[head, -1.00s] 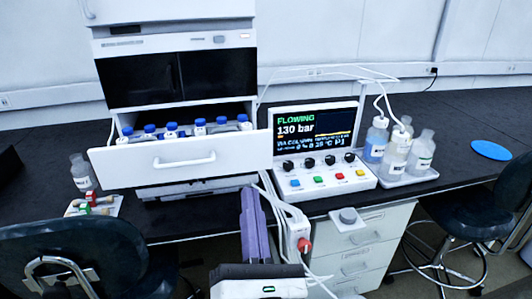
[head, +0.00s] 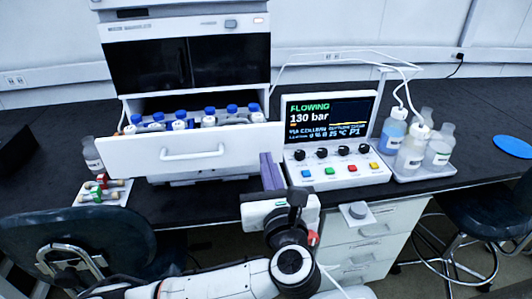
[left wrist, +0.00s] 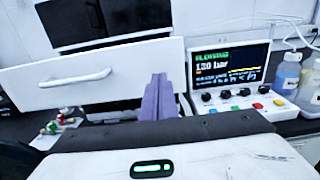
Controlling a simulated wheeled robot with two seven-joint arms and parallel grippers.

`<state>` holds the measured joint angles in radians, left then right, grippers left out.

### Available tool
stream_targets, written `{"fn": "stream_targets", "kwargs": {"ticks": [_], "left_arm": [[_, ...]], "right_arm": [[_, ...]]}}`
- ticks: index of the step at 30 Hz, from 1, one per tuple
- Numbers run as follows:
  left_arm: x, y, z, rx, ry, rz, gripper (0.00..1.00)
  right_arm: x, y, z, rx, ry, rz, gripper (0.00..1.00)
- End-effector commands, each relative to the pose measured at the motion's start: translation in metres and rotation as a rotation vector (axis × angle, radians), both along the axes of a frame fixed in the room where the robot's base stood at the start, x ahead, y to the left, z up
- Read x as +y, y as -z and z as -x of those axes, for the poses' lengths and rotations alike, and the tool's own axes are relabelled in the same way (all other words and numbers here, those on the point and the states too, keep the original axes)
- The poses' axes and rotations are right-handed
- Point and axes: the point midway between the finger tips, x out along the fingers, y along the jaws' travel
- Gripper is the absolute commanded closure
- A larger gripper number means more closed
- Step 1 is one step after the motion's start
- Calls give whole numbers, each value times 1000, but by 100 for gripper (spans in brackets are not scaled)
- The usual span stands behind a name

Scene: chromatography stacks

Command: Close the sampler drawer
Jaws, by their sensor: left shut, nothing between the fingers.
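The sampler drawer (head: 205,152) is pulled out of the white and black stack, with several blue-capped vials (head: 183,118) standing inside it. Its white front with a bar handle also shows in the left wrist view (left wrist: 110,80). My left gripper (head: 267,160) has purple fingers that are shut and empty. My right gripper is out of view.
A control panel (head: 340,172) with screen, knobs and coloured buttons stands right of the drawer. Bottles (head: 438,146) sit in a tray at the right. A small valve tray (head: 98,193) lies left. Chairs stand at both sides.

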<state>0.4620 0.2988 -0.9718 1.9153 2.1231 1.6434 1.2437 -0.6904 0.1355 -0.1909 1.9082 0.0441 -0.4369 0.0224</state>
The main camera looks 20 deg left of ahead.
Motion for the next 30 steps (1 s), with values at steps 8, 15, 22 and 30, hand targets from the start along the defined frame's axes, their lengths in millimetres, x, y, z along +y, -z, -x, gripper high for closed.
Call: {"fn": "stream_targets", "kwargs": {"ticks": [8, 15, 22, 30], "left_arm": [[11, 0, -19, 1, 2, -1, 100], [11, 1, -19, 1, 2, -1, 100], [12, 2, -21, 1, 1, 2, 100], [24, 6, -39, 4, -2, 8, 100]], "right_arm": [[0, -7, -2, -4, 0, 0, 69], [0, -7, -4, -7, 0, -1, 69], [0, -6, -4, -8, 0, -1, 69], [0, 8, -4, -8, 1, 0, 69]]}}
